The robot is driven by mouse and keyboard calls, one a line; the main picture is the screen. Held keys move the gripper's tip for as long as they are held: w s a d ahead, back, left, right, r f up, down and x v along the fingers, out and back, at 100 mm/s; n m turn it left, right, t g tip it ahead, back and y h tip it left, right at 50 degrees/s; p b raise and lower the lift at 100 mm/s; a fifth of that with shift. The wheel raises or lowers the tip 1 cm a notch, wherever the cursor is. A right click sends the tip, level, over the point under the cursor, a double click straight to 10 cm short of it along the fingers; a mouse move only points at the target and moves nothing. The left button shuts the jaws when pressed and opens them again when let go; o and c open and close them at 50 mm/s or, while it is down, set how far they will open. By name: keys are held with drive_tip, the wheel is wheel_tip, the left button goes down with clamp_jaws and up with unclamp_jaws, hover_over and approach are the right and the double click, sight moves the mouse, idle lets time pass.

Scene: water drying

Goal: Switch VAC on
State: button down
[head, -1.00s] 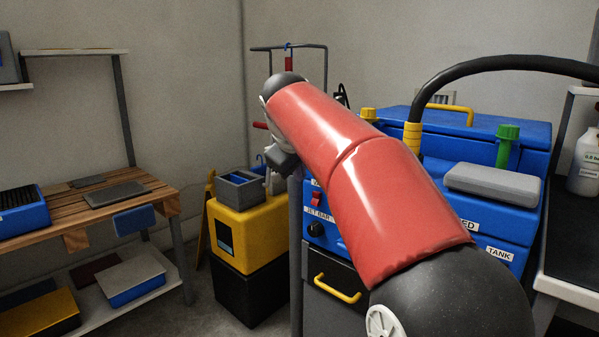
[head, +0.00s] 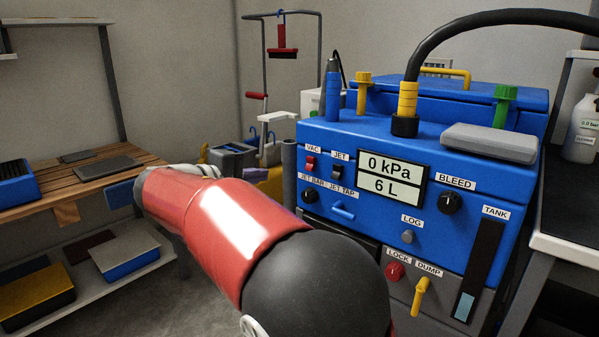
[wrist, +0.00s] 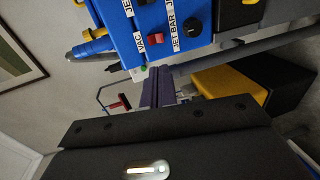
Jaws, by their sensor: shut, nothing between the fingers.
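The VAC switch is a small red rocker (head: 310,163) under its VAC label, at the upper left of the blue machine's front panel (head: 365,225). It also shows in the wrist view (wrist: 155,39), in a picture turned on its side. I cannot tell which way the rocker is tipped. My gripper (wrist: 158,71) shows in the wrist view as two dark purple fingers, shut together and empty. The fingertips point toward the panel and appear apart from the red rocker, below it in that view. In the head view my red arm hides the gripper.
A dark JET switch (head: 340,171) sits just right of VAC, with a black JET BAR knob (head: 310,195) below. The display (head: 379,178) reads 0 kPa and 6 L. A wooden bench (head: 105,175) stands left. A hose (head: 480,22) arches above the machine.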

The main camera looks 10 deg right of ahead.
sight(307, 168)
drive_tip(key=shift+d, duration=0.1)
drive_tip(key=x, duration=1.4)
